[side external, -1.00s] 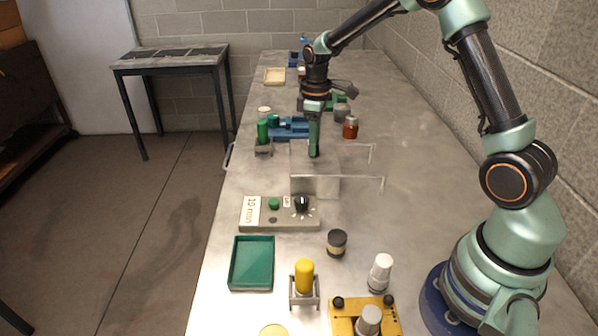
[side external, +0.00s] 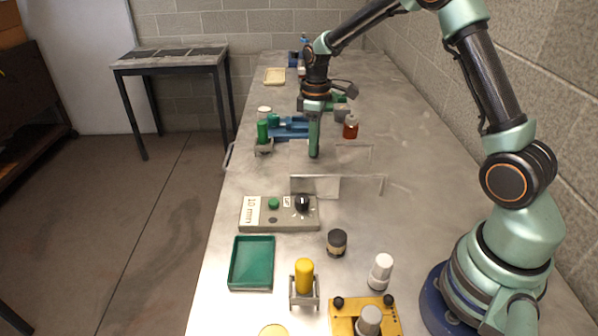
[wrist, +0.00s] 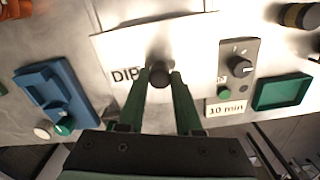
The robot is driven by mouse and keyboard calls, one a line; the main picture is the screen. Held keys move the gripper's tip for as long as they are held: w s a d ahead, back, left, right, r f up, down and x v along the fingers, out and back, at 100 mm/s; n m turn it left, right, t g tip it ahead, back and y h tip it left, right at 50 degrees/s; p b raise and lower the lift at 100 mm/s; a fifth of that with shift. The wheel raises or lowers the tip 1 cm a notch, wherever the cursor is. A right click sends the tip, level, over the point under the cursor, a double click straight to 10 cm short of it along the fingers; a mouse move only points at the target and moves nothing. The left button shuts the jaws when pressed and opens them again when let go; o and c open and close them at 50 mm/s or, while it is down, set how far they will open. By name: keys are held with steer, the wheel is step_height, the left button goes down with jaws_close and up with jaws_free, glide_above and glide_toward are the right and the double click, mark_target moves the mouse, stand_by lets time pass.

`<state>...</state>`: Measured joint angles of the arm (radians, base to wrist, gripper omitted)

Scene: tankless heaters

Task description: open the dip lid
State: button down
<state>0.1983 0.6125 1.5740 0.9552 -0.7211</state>
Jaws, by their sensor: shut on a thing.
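The dip lid (wrist: 112,52) is a pale plate with black "DIP" lettering, seen from above in the wrist view. Its dark round knob (wrist: 160,75) sits between my green fingers. My gripper (wrist: 160,82) is shut on this knob; it also shows in the side view (side external: 314,152), pointing down over the middle of the bench. In the side view the knob is hidden by the fingers and the lid is hard to make out against the bright metal. A clear upright panel (side external: 325,187) stands on the near side of my gripper.
A grey timer box (side external: 278,214) marked "10 min" and a green tray (side external: 251,263) lie nearer the camera. A black jar (side external: 337,243) stands right of the box. A blue fixture (side external: 290,128) and an amber bottle (side external: 351,127) are beyond. The bench's right side is fairly clear.

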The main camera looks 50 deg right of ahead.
steer(key=s+d, duration=0.8)
steer(key=shift+w, duration=0.1)
steer(key=c, duration=0.6)
jaws_free()
step_height(320, 180, up, 12)
steer(key=shift+r, duration=0.1)
steer(key=shift+a, duration=0.15)
